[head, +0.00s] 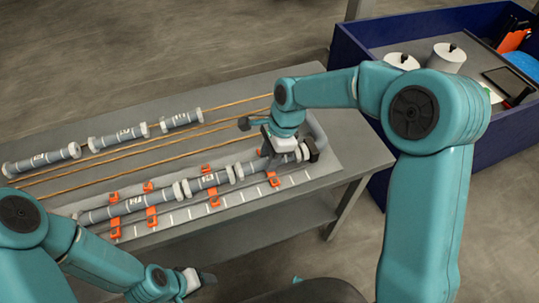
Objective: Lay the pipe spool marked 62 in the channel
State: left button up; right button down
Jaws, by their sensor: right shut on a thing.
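My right gripper (292,152) is shut on a grey pipe spool (254,166) with white end flanges, at the right end of the front row. The gripper covers part of it, so I cannot read its mark or tell if it touches the channel bottom. Two more spools, a long one (133,205) and a short one (208,181), lie in line to its left, along the channel with orange clamps (214,198). My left gripper (198,280) is low at the bottom, apart from the spools; its jaws are too unclear to judge.
Behind, several spools (42,160) lie in a row on the grey table (240,90), with thin brown rods (150,150) between the rows. A white-ticked scale (190,213) runs along the front. A blue bin (385,38) with canisters stands at the right back.

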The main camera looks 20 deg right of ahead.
jog(key=c, duration=0.7)
grip_release()
jog(key=shift+c, duration=0.2)
jog(key=p+v, duration=0.1)
jog(key=v, duration=1.5)
jog(key=shift+r, duration=0.15)
jog(key=shift+s, duration=0.15)
